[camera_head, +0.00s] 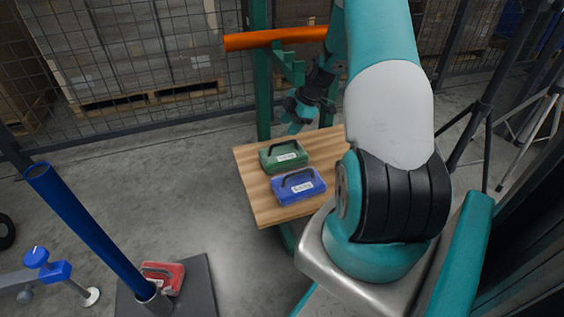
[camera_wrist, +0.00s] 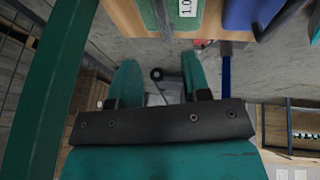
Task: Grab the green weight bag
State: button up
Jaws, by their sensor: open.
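The green weight bag (camera_head: 272,161) lies on a wooden tabletop (camera_head: 262,213), with a dark handle strap and a white label on top. In the wrist view, part of the green bag (camera_wrist: 186,28) shows at the top edge, with its label and strap; the rest is cut off. My gripper (camera_head: 297,124) is open and empty, behind the green bag in the head view and apart from it. In the wrist view, the two teal fingers of my gripper (camera_wrist: 160,78) stand apart with nothing between them.
A blue weight bag (camera_head: 299,190) lies close in front of the green one. A green upright post (camera_head: 262,75) and an orange bar (camera_head: 275,38) stand near my arm. A red bag (camera_head: 172,272) lies low by a blue pole (camera_head: 85,230). Wire fencing (camera_head: 150,50) runs behind.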

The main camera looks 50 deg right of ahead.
aim_at(281, 144)
jog(key=x, duration=0.3)
jog(key=shift+f+b, duration=0.1)
jog(key=shift+b, duration=0.3)
jog(key=b+x, duration=0.2)
jog(key=x, duration=0.1)
jog(key=b+x, duration=0.1)
jog(key=x, duration=0.1)
jog(key=shift+s+f, duration=0.25)
jog(key=shift+f, duration=0.05)
jog(key=shift+r, duration=0.1)
grip_shut()
jog(key=shift+r, duration=0.1)
dwell(0.5)
